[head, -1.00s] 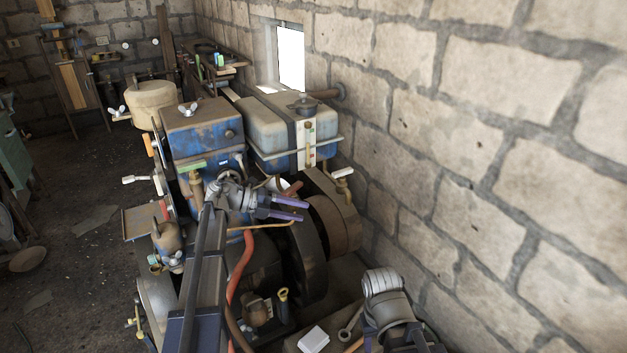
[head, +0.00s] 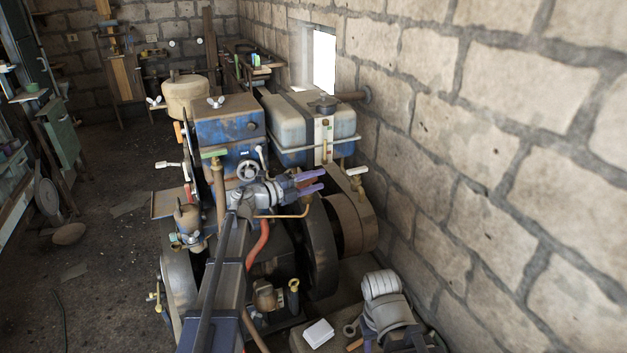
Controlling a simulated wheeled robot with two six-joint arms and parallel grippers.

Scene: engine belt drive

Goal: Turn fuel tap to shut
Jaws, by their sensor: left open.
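A tap with a cream lever (head: 357,171) on a short brass stem stands right of the blue-and-white tank, above the brown drum; I take it for the fuel tap. Its lever lies roughly crosswise. My left gripper (head: 324,180) is open and empty, its two purple fingers pointing right toward this tap. The fingertips appear a little left of and below the lever, with a gap in the picture; depth is hard to judge. Another tap with a green handle (head: 213,153) stands on a brass pipe to the left.
The fuel tank (head: 289,131) sits behind the gripper, beside the blue engine box (head: 227,131). A dark wheel (head: 320,245) and brown drum (head: 356,222) lie below. A thin copper pipe (head: 283,215) runs under the fingers. The stone wall (head: 480,170) closes the right side.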

